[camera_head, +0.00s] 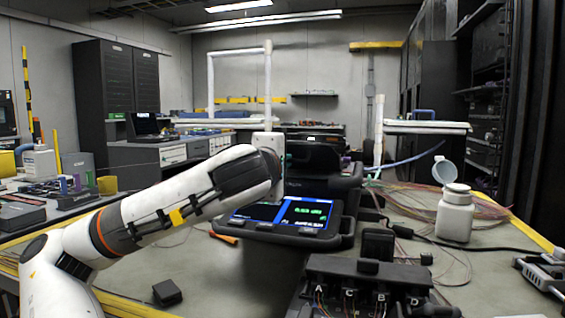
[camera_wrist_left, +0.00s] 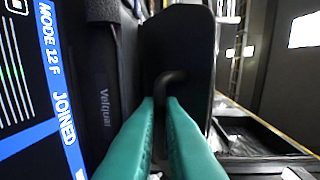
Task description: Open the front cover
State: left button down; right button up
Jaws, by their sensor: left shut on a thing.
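The dark fusion splicer (camera_head: 346,196) stands on the table in the middle of the head view, with a lit blue-and-black screen (camera_head: 304,213) at its front. The screen also shows sideways at the left of the left wrist view (camera_wrist_left: 38,70). A black panel (camera_wrist_left: 187,48), which looks like the front cover, carries a bent black handle (camera_wrist_left: 172,78). My left gripper (camera_wrist_left: 160,102) has teal fingers shut on that handle. In the head view my arm hides the fingers and their contact, and I cannot tell how far the cover is open. My right gripper is not in view.
A white bottle (camera_head: 456,215) with its lid up stands to the right, near loose fibre coils. A black holder labelled A, C, B (camera_head: 366,285) is at the front. An orange-handled tool (camera_head: 223,237) and a small black block (camera_head: 167,292) lie at the left. Table is clear between them.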

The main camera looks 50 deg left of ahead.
pick_arm(q)
jog(key=shift+w+a+f, duration=0.1)
jog(key=shift+f, duration=0.2)
jog(key=c, duration=1.8)
grip_release()
jog(key=shift+o, duration=1.2)
jog(key=shift+w+a+f, duration=0.2)
jog(key=shift+w+a, duration=0.05)
jog(key=shift+w, duration=0.05)
jog(key=shift+s+d+r, duration=0.15)
jog(key=shift+r, duration=0.05)
jog(key=v, duration=1)
jog(key=shift+s+d+r, duration=0.15)
jog(key=shift+s+d, duration=0.05)
jog(key=shift+s, duration=0.05)
jog(key=shift+s+d, duration=0.4)
jog(key=shift+s, duration=0.1)
